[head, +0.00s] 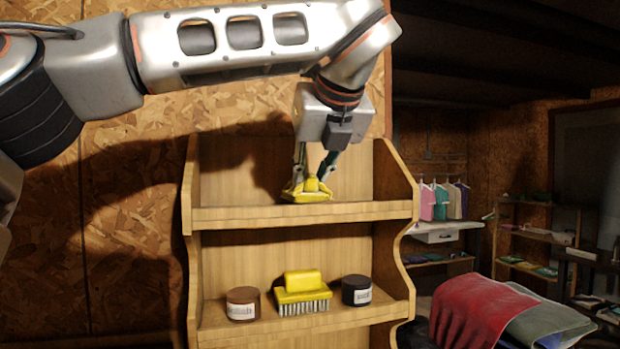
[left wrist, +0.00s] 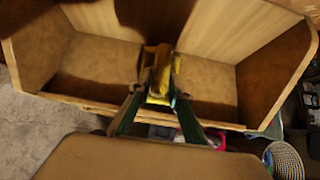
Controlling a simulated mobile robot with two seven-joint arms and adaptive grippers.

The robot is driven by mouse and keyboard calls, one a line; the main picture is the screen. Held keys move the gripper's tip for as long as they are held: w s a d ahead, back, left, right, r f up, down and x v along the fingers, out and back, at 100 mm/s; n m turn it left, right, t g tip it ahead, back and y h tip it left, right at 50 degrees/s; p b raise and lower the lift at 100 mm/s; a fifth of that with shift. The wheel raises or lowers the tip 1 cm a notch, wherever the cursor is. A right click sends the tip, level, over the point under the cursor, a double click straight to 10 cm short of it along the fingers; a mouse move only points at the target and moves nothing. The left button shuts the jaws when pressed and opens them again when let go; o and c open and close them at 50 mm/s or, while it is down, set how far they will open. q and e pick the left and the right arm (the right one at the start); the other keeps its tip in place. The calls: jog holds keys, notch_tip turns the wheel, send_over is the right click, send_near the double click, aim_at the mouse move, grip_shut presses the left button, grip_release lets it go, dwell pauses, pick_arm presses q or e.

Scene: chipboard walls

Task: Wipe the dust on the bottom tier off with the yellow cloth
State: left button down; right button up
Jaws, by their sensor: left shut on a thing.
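My left gripper (head: 314,178) reaches down from above and is shut on the yellow cloth (head: 307,191). The cloth is bunched between the fingers, at the upper of the two tiers visible in the head view. Its underside appears at or very close to the board of this upper tier (head: 365,212); I cannot tell if it touches. In the left wrist view, the cloth (left wrist: 157,82) shows between the fingers (left wrist: 160,92), over a brown shelf surface. I cannot clearly make out dust. The bottom tier is not clearly identifiable in the head view. My right gripper is not in view.
The lower visible tier (head: 260,328) holds a brown jar (head: 243,304), a yellow brush (head: 303,292) and a black jar (head: 356,290). Raised side panels (head: 398,180) bound the wooden shelf. Red and grey cloths (head: 485,310) lie at the right.

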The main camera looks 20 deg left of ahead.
pick_arm(q)
jog(key=shift+r+p, duration=0.55)
jog(key=shift+r, duration=0.4)
jog(key=shift+s+d+b, duration=0.25)
jog(key=shift+s+b, duration=0.05)
jog(key=shift+s, duration=0.05)
jog(key=s+d+b, duration=0.1)
jog(key=s+d, duration=0.7)
jog(key=s, duration=0.4)
jog(key=shift+s+d+b, duration=0.25)
jog(key=shift+s+b, duration=0.05)
jog(key=shift+b, duration=0.1)
jog(key=shift+f, duration=0.1)
dwell(0.5)
